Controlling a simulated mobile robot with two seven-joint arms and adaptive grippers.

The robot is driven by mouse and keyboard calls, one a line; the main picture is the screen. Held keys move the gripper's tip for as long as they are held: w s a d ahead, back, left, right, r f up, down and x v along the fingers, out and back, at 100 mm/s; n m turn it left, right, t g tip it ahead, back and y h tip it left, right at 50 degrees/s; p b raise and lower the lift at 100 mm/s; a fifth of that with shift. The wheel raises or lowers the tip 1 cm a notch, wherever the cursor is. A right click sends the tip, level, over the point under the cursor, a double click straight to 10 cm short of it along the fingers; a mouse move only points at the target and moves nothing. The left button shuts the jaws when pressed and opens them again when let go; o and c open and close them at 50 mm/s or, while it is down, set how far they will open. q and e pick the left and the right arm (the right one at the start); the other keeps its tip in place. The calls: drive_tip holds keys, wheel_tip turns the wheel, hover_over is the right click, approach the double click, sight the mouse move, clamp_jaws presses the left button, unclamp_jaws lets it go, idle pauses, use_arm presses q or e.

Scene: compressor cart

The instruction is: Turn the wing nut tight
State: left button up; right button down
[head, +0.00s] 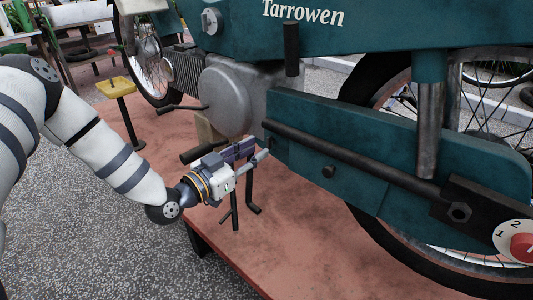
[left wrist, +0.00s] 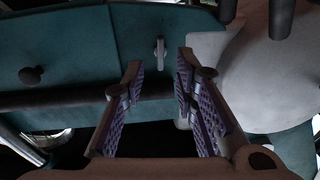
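The wing nut (left wrist: 160,53) is a small pale metal piece standing upright on the teal panel (left wrist: 80,50) in the left wrist view. It lies beyond my left gripper (left wrist: 158,75), about in line with the gap between the fingertips. The two purple-padded fingers are apart, with nothing between them. In the head view my left gripper (head: 254,152) reaches toward the front end of the motorcycle's teal side panel (head: 350,165); the wing nut is too small to make out clearly there. My right gripper is in neither view.
The rounded grey engine cover (head: 228,100) is close beside the gripper. A dark bar (head: 350,160) runs along the panel. A red dial (head: 522,247) is at right. Black pedals and stand legs (head: 252,195) are below the gripper. A yellow tray (head: 116,87) stands behind.

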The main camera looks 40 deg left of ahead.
sight(267, 143)
use_arm(q)
drive_tip(key=w+b, duration=0.1)
drive_tip(key=w, duration=0.2)
drive_tip(key=shift+w+d, duration=0.15)
drive_tip(key=shift+w, duration=0.15)
clamp_jaws()
